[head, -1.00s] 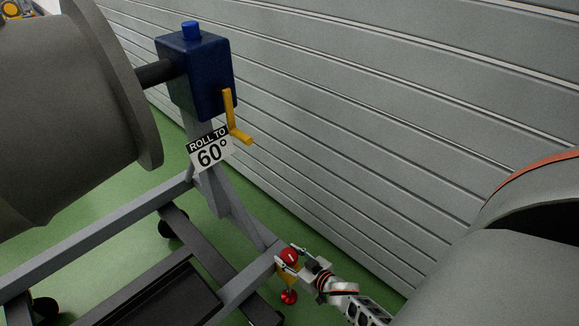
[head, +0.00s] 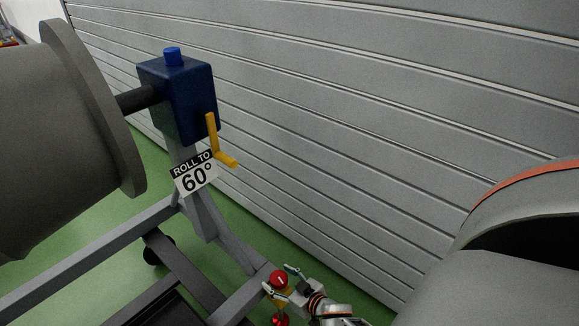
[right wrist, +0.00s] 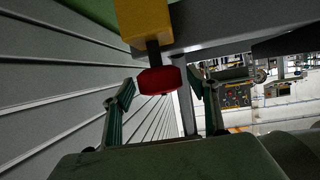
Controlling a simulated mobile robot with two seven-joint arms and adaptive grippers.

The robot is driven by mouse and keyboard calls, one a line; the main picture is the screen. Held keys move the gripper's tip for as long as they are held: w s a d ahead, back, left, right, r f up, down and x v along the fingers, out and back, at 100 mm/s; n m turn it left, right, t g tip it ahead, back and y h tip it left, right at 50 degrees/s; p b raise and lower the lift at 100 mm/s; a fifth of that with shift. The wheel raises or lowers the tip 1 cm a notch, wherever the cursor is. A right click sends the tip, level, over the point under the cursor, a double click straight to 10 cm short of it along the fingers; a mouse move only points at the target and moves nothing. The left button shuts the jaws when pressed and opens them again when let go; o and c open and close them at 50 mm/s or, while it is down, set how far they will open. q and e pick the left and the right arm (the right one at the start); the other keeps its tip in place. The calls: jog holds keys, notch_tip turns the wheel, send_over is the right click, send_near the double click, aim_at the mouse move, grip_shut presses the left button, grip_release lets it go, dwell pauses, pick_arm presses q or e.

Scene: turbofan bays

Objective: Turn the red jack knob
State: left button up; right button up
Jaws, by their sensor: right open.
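The red jack knob (head: 279,278) sits on top of a yellow jack block at the end of the grey stand's lower beam. In the right wrist view the red knob (right wrist: 159,81) is on a dark stem below the yellow block (right wrist: 145,22). My right gripper (head: 281,279) is open, with one finger on each side of the knob. In the right wrist view gaps show between the knob and both fingertips of my right gripper (right wrist: 160,89). A small white mark shows on the knob's top. My left gripper is not in view.
A blue gearbox (head: 190,95) with a yellow crank (head: 213,135) and a "ROLL TO 60°" sign (head: 195,177) stand above the beam. A large grey cylinder (head: 60,140) is at left. A ribbed grey wall (head: 400,120) runs close behind the jack.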

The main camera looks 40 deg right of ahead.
jog(key=v, duration=1.1)
jog(key=shift+s, duration=0.25)
